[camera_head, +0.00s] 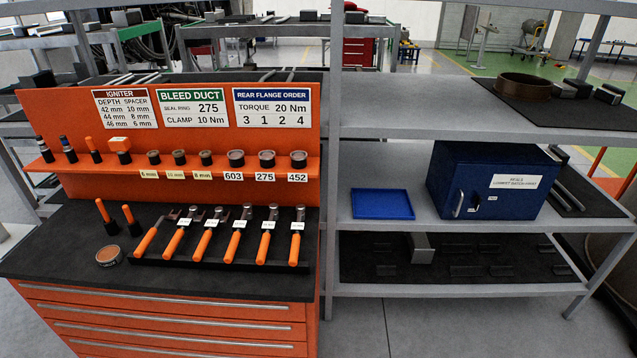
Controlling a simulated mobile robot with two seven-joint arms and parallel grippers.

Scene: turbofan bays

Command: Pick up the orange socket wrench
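Several orange-handled wrenches lie tilted side by side in a black rack (215,263) on the dark top of the orange workbench (60,262). The leftmost wrench (147,241) has a dark head. The others, such as the rightmost wrench (293,250), carry small white labels too small to read. Two shorter orange-handled tools, one at the left (103,210) and one beside it (131,217), stand upright left of the rack. I cannot tell which of these is the socket wrench. Neither of my grippers shows.
Orange shelf (230,172) above holds small tools and ring parts. A round tin (109,256) sits left of the rack. Grey shelving (370,290) at right holds a blue tray (382,204) and a blue cabinet (490,180). The bench's front strip is clear.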

